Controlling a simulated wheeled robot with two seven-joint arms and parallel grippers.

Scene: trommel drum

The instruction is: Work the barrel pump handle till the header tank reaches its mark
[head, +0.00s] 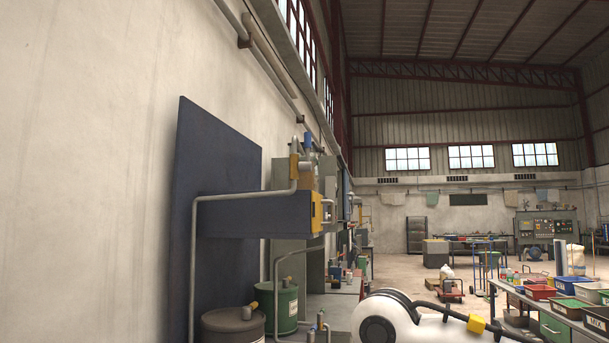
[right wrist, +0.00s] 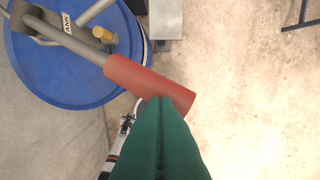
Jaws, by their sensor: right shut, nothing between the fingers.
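The pump handle (right wrist: 70,37) is a grey lever across a blue barrel top (right wrist: 40,75), with a red grip (right wrist: 150,83) at its outer end, in the right wrist view. My right gripper (right wrist: 160,100) has green fingers closed together with nothing between them. Their tips overlap the lower edge of the red grip in the picture; I cannot tell whether they touch it. The handle and blue barrel are not visible in the head view. I cannot identify the header tank or its mark for certain. My left gripper is not in view.
In the head view, a brown drum (head: 232,328) and a green drum (head: 281,309) stand by the left wall, below a dark blue box (head: 255,213) with pipes. Coloured bins (head: 568,307) sit on a table at right. Bare floor (right wrist: 255,110) lies right of the barrel in the wrist view.

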